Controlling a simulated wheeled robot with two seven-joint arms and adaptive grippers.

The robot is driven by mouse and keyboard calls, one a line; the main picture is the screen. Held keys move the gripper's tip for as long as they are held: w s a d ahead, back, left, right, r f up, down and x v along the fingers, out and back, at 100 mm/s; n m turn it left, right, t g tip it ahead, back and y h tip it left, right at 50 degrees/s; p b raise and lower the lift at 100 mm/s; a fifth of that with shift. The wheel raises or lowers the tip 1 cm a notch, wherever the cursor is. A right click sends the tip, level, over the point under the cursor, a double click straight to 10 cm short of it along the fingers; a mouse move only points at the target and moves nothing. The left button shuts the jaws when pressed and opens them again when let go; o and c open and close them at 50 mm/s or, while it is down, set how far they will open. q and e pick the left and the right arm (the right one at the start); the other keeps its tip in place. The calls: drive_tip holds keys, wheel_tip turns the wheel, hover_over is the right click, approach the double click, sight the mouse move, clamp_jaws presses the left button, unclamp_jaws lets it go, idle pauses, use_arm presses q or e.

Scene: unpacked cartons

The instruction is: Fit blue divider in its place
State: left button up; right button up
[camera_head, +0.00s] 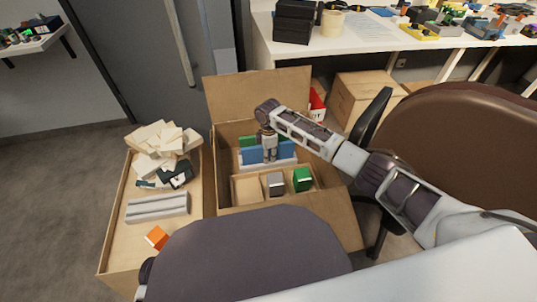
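The blue divider (253,156) stands upright in the open carton (235,196), above a white slotted base (250,167). Its blue face shows on both sides of my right gripper (270,156). My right gripper points down at the divider's middle, with its fingers over the blue face. The view is too small to tell whether the fingers are closed on the divider. The fingers partly hide the divider, and its lower edge is hard to make out. A green panel (247,141) stands behind it. My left gripper is not in view.
A compartment tray (246,190) at the carton's front holds a grey block (276,184) and a green block (302,179). The left box has pale pieces (160,140), a grey grooved part (157,207) and an orange block (157,237).

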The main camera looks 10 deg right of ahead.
drive_tip(key=shift+r, duration=0.1)
drive_tip(key=shift+r, duration=5.9)
